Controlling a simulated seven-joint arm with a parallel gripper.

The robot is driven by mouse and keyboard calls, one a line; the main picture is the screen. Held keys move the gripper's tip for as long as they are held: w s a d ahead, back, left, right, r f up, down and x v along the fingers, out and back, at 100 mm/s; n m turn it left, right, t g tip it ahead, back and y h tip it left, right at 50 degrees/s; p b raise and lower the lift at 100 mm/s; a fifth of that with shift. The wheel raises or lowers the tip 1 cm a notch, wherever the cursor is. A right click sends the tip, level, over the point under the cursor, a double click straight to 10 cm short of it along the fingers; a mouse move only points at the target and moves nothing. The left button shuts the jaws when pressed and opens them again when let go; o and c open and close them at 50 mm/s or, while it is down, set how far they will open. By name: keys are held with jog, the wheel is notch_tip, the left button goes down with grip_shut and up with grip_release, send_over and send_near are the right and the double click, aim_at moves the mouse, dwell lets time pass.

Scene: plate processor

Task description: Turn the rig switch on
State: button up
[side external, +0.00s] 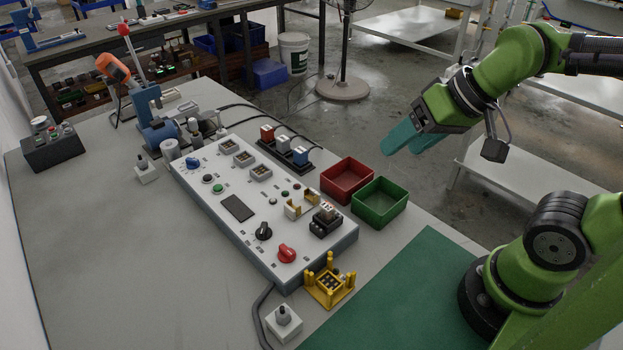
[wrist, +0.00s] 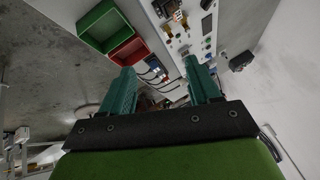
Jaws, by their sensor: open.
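The rig is a long white control panel (side external: 225,205) on the table. It carries a red rotary knob (side external: 286,253) and a black rotary knob (side external: 264,231) near its front end, and a blue knob (side external: 193,163) at its far end. Which of these is the rig switch, I cannot tell. My gripper (side external: 402,142) is open and empty, high in the air to the right of the panel and clear of it. In the wrist view my gripper (wrist: 157,67) shows two teal fingers apart, with part of the panel (wrist: 188,35) beyond them.
A red bin (side external: 347,178) and a green bin (side external: 380,203) stand right of the panel. A yellow fixture (side external: 329,286) and a grey switch box (side external: 284,322) sit at its front end. A blue machine (side external: 153,120) stands behind it. The green mat (side external: 395,300) is clear.

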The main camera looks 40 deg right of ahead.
jog(key=w+a+n+g, duration=0.3)
jog(key=w+a+n, duration=0.2)
jog(key=a+n, duration=0.15)
jog(key=n+g+h, duration=0.2)
jog(key=n+g, duration=0.1)
jog(key=n, duration=1.2)
send_over(286, 250)
jog(key=f, duration=0.1)
notch_tip(286, 250, down, 17)
jog(key=shift+c, duration=0.3)
jog(key=c, duration=1)
